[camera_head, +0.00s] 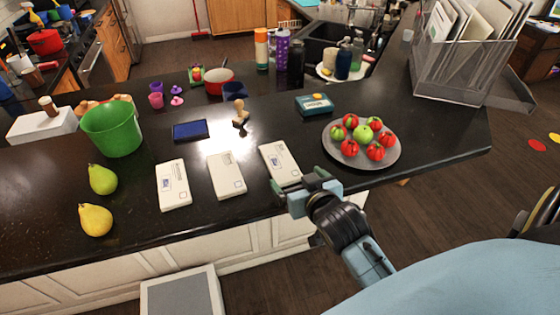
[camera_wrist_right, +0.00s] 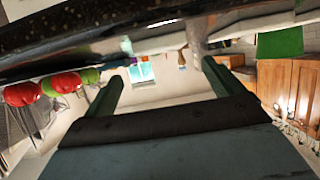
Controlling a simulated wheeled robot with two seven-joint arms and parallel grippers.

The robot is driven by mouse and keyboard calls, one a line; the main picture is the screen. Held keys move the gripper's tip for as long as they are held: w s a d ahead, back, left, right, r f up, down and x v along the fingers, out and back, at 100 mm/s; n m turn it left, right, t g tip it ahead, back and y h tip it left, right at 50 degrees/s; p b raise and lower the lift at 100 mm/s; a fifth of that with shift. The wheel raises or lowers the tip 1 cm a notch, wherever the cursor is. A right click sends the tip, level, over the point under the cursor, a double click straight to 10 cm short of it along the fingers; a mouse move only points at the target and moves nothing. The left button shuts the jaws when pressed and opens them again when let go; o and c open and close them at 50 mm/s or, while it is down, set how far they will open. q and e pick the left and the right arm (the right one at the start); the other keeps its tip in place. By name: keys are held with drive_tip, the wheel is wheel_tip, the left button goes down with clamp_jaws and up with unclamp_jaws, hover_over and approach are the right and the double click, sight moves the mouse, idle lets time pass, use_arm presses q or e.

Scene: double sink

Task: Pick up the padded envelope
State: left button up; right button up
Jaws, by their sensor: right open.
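Three white padded envelopes lie flat in a row near the front edge of the dark counter: a left one (camera_head: 173,185), a middle one (camera_head: 227,174) and a right one (camera_head: 279,161). My right gripper (camera_head: 299,179) is at the near end of the right envelope, by the counter edge. Its fingers are apart, one at each side of that end; I cannot tell whether they touch it. In the right wrist view, which is upside down, the open fingers (camera_wrist_right: 163,70) show with a pale envelope (camera_wrist_right: 160,40) just beyond them against the counter. My left gripper is not in view.
A grey plate (camera_head: 331,152) of red and green fruit stands right of my right gripper. A blue ink pad (camera_head: 190,130), a wooden stamp (camera_head: 240,113) and a teal box (camera_head: 314,105) lie behind the envelopes. Two pears and a green bucket (camera_head: 112,130) stand at the left.

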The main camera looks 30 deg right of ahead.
sight(280, 161)
drive_tip(key=x, duration=0.4)
drive_tip(key=shift+w, duration=0.2)
drive_tip(key=shift+a+r+p+x, duration=0.1)
drive_tip(key=shift+p+x, duration=0.25)
drive_tip(key=shift+x, duration=0.95)
drive_tip(key=shift+a+r+p+x, duration=0.1)
drive_tip(key=shift+p+x, duration=0.25)
drive_tip(key=shift+x, duration=1)
drive_tip(key=shift+w, duration=0.1)
drive_tip(key=c, duration=1)
wheel_tip(280, 161, up, 10)
drive_tip(key=shift+c, duration=0.2)
drive_tip(key=w+a+n+y+b, duration=0.1)
drive_tip(key=a+b, duration=0.8)
drive_tip(key=b, duration=0.9)
drive_tip(key=shift+r+n+y, duration=0.25)
drive_tip(key=shift+n+y, duration=0.35)
drive_tip(key=shift+y, duration=0.2)
